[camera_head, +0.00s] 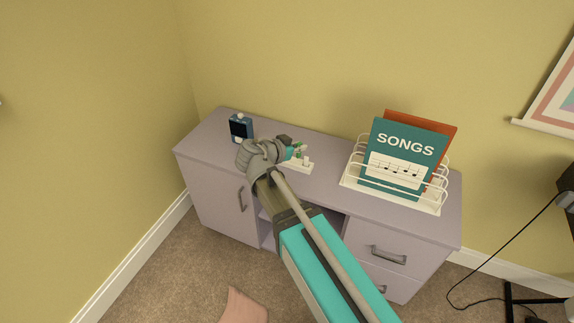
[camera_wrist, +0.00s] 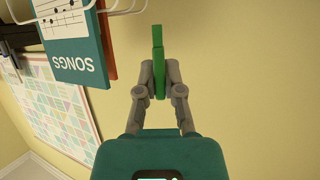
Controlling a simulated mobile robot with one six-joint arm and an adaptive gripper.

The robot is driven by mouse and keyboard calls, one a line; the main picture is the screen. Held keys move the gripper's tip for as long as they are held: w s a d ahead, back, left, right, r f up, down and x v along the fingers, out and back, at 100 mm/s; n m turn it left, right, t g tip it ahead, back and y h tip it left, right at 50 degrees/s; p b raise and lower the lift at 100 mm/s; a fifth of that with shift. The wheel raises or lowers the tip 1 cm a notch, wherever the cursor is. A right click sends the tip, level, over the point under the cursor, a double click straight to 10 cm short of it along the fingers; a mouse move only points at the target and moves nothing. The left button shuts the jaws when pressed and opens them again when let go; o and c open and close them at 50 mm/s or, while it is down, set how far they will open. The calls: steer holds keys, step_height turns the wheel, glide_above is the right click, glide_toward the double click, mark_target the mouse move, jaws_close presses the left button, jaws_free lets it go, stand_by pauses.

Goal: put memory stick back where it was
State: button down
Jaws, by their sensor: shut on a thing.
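The memory stick (camera_wrist: 157,42) is a slim green bar in the wrist view. My gripper (camera_wrist: 158,82) is shut on its lower part, and the rest sticks out past the fingertips. In the head view my gripper (camera_head: 297,152) is above the middle of the lilac desk (camera_head: 325,190), and only a small bit of green shows by it. A low white holder (camera_head: 296,167) lies on the desk just below and beside the gripper. My arm and gripper hide part of it. I cannot tell whether the stick touches it.
A dark blue device (camera_head: 240,128) stands on the desk at left. A white wire rack (camera_head: 348,181) at right holds a teal songs book (camera_head: 402,150) and an orange one (camera_head: 436,130). The wall (camera_head: 300,60) is close behind. The desk's front strip between holder and rack is clear.

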steer(key=shift+w, duration=0.1)
steer(key=w+a+f+b, duration=0.1)
steer(key=w+f+b, duration=0.2)
steer(key=w, duration=0.1)
steer(key=w+a+f+b, duration=0.2)
steer(key=w+f+b, duration=0.1)
steer(key=w, duration=0.1)
steer(key=w+a+f+b, duration=0.1)
steer(key=w+f+b, duration=0.2)
steer(key=w, duration=0.1)
steer(key=shift+w+a, duration=0.1)
steer(key=shift+a, duration=0.2)
steer(key=shift+f, duration=0.1)
steer(key=shift+w+a+f+b, duration=0.15)
steer(key=shift+w+f+b, duration=0.25)
steer(key=shift+b, duration=0.2)
step_height(320, 180, down, 3)
steer(key=b, duration=0.3)
steer(key=shift+f, duration=0.3)
